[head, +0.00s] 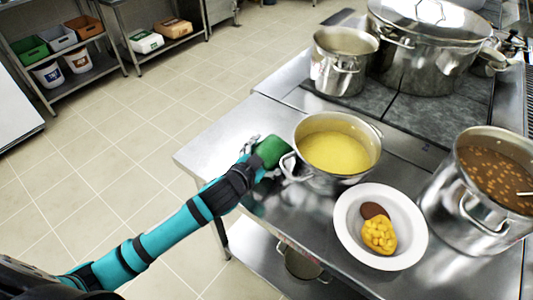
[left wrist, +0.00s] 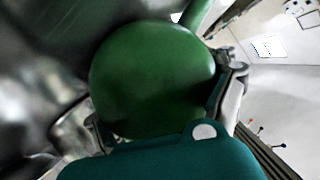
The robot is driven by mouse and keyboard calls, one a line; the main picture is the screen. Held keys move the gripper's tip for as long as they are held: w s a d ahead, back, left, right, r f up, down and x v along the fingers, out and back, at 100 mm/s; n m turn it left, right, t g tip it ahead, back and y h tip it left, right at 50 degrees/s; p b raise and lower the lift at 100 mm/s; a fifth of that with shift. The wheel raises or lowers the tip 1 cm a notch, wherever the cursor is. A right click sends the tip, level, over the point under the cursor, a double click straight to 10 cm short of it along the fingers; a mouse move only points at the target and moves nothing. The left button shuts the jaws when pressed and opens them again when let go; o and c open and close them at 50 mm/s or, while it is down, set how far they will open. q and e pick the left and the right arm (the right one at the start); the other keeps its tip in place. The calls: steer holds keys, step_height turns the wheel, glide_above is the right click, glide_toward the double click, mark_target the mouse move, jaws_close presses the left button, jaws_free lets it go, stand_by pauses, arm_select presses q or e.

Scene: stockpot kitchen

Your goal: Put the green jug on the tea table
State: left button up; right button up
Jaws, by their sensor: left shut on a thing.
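The green jug (head: 271,150) is at the end of my left arm in the head view, over the left part of the steel counter, close beside the pot of yellow soup. My left gripper (head: 262,163) is shut on it. In the left wrist view the jug (left wrist: 155,75) fills the middle, between the fingers of the left gripper (left wrist: 170,110). Whether the jug touches the counter cannot be told. My right gripper is not in view. I cannot make out a tea table in these frames.
A pot of yellow soup (head: 335,151), a white plate with food (head: 352,250), a pot of brown stew (head: 498,182) and large steel pots (head: 428,55) crowd the counter (head: 232,130). Shelves with bins (head: 60,40) stand at the back left. The tiled floor (head: 120,150) at left is clear.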

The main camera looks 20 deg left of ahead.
arm_select(q)
steer(key=shift+s+r, duration=0.1)
steer(key=shift+r, duration=0.05)
steer(key=o, duration=1.2)
steer(key=shift+f, duration=0.2)
